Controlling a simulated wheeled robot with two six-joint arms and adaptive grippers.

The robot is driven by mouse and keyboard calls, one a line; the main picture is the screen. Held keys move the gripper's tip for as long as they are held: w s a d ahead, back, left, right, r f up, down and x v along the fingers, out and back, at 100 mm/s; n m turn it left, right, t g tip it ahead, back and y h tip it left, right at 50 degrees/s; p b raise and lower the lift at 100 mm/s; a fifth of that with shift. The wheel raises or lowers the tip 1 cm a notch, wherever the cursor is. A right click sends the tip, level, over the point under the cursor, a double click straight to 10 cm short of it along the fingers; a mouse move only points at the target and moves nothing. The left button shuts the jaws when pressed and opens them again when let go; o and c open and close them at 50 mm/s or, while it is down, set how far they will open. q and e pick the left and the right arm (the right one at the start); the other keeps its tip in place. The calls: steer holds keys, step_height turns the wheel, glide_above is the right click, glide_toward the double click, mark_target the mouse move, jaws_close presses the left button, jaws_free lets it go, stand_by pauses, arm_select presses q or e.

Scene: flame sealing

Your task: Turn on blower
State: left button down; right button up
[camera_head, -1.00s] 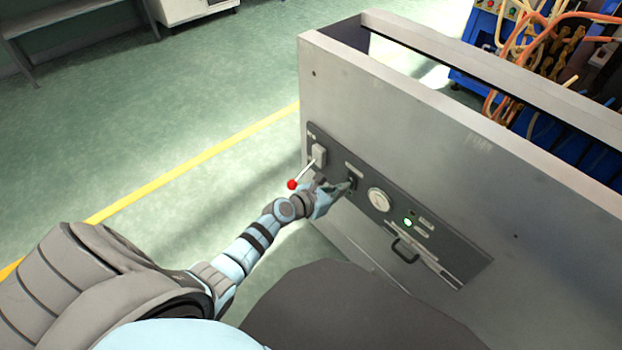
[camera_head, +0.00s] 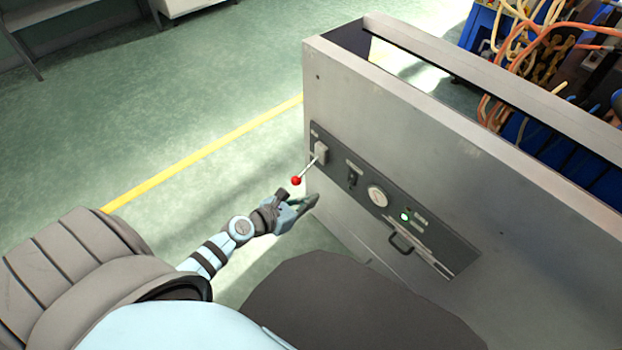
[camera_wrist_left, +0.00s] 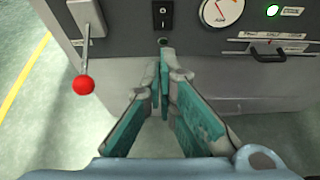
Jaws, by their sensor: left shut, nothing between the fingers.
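The control panel (camera_head: 333,176) is a dark strip on the side of a grey metal cabinet. It carries a black rocker switch (camera_head: 352,179), which shows near the top middle of the left wrist view (camera_wrist_left: 162,14). A lever with a red ball knob (camera_head: 296,181) is left of the switch. A round white gauge (camera_head: 377,196) and a lit green lamp (camera_head: 405,217) are to its right. My left gripper (camera_head: 314,200) is shut and empty, in front of the cabinet and apart from the panel. In the left wrist view its teal fingertips (camera_wrist_left: 163,54) meet below the switch. My right gripper is not visible.
The grey cabinet (camera_head: 440,170) has an open top. A black handle (camera_head: 401,243) is low on the panel. Blue equipment with orange hoses (camera_head: 545,50) stands behind the cabinet.

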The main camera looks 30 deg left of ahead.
arm_select(q)
steer(key=s+a+f+m+g+y, duration=0.1)
steer(key=s+f+m+g, duration=0.1)
steer(key=s+f+m, duration=0.4)
steer(key=s+a+f+m+g+y, duration=0.15)
steer(key=s+f+m, duration=0.25)
steer(key=f, duration=0.4)
steer(key=s+f+m+g+y, duration=0.1)
steer(key=s+f+m+g, duration=0.3)
steer(key=s+f+m, duration=0.3)
steer(key=s+f+m+g+y, duration=0.1)
steer(key=s+f+m+g, duration=0.2)
steer(key=s+f+m, duration=0.4)
steer(key=s+m, duration=0.9)
steer(key=s, duration=0.4)
steer(key=shift+d+g, duration=0.15)
steer(key=shift+g, duration=0.2)
